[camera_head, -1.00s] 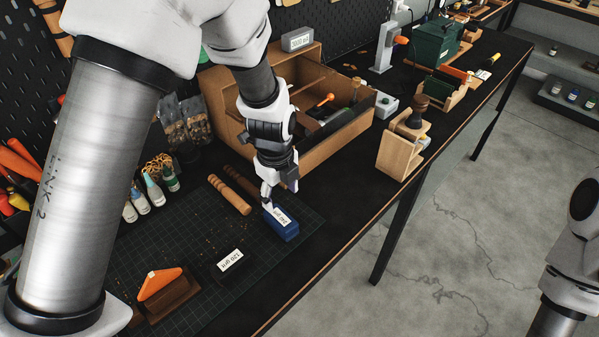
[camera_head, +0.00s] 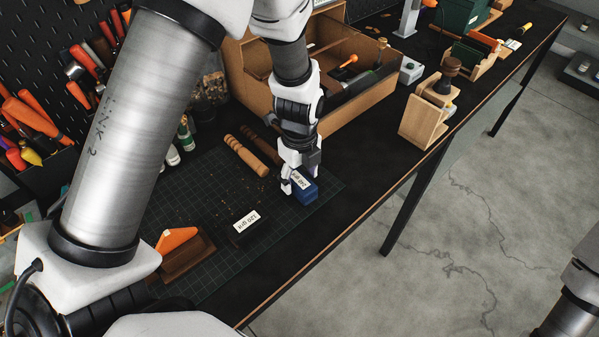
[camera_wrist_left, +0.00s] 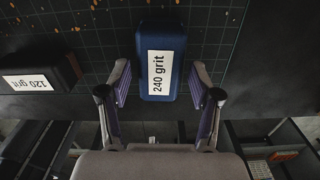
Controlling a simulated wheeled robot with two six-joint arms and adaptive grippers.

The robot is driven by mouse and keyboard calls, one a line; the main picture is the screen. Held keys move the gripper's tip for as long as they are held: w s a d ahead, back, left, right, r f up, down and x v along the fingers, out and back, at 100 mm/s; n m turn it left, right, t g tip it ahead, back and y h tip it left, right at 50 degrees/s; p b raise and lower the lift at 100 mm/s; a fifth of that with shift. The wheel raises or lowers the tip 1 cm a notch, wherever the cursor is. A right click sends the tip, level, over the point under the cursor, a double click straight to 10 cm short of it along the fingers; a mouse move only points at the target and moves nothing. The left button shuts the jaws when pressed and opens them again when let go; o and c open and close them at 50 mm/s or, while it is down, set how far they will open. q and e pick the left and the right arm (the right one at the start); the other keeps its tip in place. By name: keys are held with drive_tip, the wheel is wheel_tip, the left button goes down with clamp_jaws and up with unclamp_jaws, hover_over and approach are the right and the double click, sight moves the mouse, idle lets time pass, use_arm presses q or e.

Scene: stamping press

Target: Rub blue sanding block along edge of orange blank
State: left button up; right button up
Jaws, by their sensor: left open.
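The blue sanding block (camera_head: 304,193), labelled "240 grit", lies on the dark cutting mat under my left gripper (camera_head: 297,180). In the left wrist view the block (camera_wrist_left: 162,84) sits between the spread fingers of the left gripper (camera_wrist_left: 162,80), one at each side of its near end, with a gap on both sides. The left gripper is open. The orange blank (camera_head: 175,239) stands in a brown wooden holder (camera_head: 186,262) at the near left of the mat, its upper edge exposed. My right gripper is out of view; only part of the right arm shows at the right.
A dark block labelled "120 grit" (camera_head: 245,228) lies between the blue block and the blank. A wooden handle (camera_head: 246,156) lies behind. A wooden box (camera_head: 350,109) stands beyond the gripper. The bench edge (camera_head: 330,247) runs along the front.

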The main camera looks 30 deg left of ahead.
sight(299, 179)
use_arm(q)
drive_tip(key=shift+f, duration=0.3)
drive_tip(key=shift+c, duration=1.4)
drive_tip(key=c, duration=0.8)
drive_tip(key=o, duration=0.4)
clamp_jaws()
wheel_tip(299, 179, up, 5)
drive_tip(key=p, duration=0.5)
drive_tip(key=shift+r, duration=0.1)
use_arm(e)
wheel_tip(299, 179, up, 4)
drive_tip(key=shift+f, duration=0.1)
